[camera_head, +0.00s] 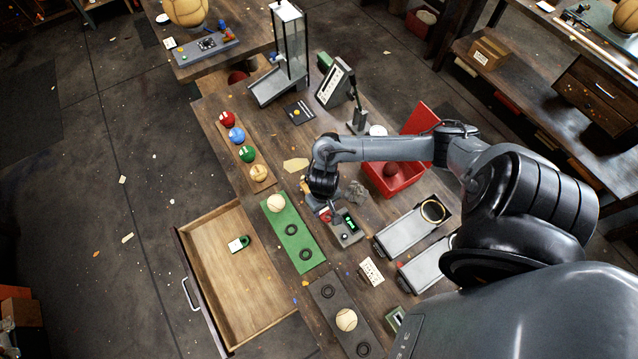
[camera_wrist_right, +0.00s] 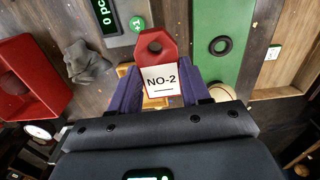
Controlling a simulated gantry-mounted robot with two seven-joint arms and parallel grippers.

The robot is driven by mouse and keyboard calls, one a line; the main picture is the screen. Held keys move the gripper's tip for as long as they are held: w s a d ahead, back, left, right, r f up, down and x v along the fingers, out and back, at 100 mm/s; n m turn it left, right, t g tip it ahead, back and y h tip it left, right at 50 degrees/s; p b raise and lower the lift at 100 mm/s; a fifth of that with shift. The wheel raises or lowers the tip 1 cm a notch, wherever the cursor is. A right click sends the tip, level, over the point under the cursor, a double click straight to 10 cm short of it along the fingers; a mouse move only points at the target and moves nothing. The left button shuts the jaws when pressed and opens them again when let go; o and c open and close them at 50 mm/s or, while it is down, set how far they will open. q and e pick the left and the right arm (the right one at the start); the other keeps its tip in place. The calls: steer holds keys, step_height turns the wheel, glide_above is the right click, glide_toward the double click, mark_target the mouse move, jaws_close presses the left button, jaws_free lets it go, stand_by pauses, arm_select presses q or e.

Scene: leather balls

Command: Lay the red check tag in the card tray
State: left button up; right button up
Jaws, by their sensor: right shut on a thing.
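My right gripper (camera_head: 321,206) is shut on a red tag (camera_wrist_right: 154,46) with a hole at its top and a white label reading NO-2. The tag stands out between the purple fingers in the right wrist view; in the head view its red end (camera_head: 325,214) shows just below the gripper, beside the small counter box (camera_head: 347,228). I cannot tell for certain which container is the card tray. Two grey metal trays (camera_head: 414,226) lie to the right, the upper one with a yellow ring. An open wooden drawer (camera_head: 235,285) at lower left holds a green-and-white tag (camera_head: 239,244).
A green board (camera_head: 293,232) with a ball lies left of the gripper, and a dark board (camera_head: 346,317) with a ball lies below. A red bin (camera_head: 406,181) stands right, under my right arm. Colored balls stand on a wooden strip (camera_head: 243,155). Most of the drawer floor is bare.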

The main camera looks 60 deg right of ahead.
steer(key=s+d, duration=0.3)
steer(key=d, duration=0.1)
steer(key=w+d+f+b, duration=0.1)
steer(key=w+d+f, duration=0.1)
steer(key=w, duration=0.1)
steer(key=w+d+f+b, duration=0.1)
steer(key=w+f, duration=0.1)
steer(key=w, duration=0.1)
steer(key=w+d+f, duration=0.2)
steer(key=w, duration=0.1)
steer(key=shift+w+d+b, duration=0.25)
steer(key=shift+d+b, duration=0.1)
steer(key=shift+b, duration=0.05)
steer(key=shift+d+f+b, duration=0.1)
steer(key=shift+f+b, duration=0.45)
steer(key=shift+f, duration=1.5)
steer(key=o, duration=0.7)
steer(key=shift+f, duration=0.1)
steer(key=shift+o, duration=0.2)
